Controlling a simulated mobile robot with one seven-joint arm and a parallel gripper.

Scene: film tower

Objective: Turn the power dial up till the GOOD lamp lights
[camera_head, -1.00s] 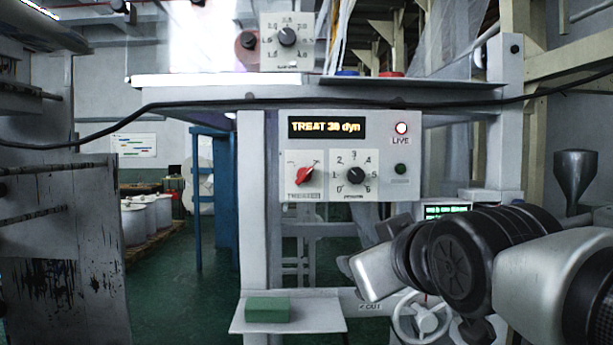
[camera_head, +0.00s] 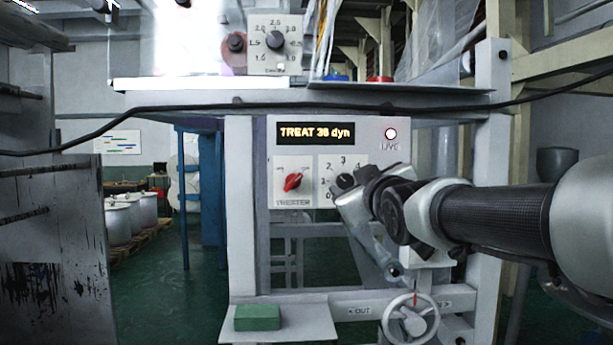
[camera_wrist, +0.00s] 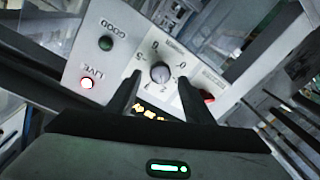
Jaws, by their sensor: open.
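The power dial (camera_head: 345,181) is a dark round knob on a white numbered plate on the grey control panel (camera_head: 330,124). It shows whole in the wrist view (camera_wrist: 160,72), between the fingertips of my gripper (camera_wrist: 160,80). My gripper is open, one finger on each side of the knob; I cannot tell whether they touch it. In the head view my arm covers the plate's lower right. The GOOD lamp (camera_wrist: 105,43) is dark green and unlit in the wrist view, hidden in the head view. The amber display (camera_head: 316,133) reads TREAT thirty-something dyn, last digit unclear.
The LIVE lamp (camera_head: 390,134) is lit. A red TREATER switch (camera_head: 292,182) sits just left of the dial. A black cable (camera_head: 200,105) crosses above the panel. Below are a handwheel (camera_head: 411,318) and a green block (camera_head: 257,317) on a shelf.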

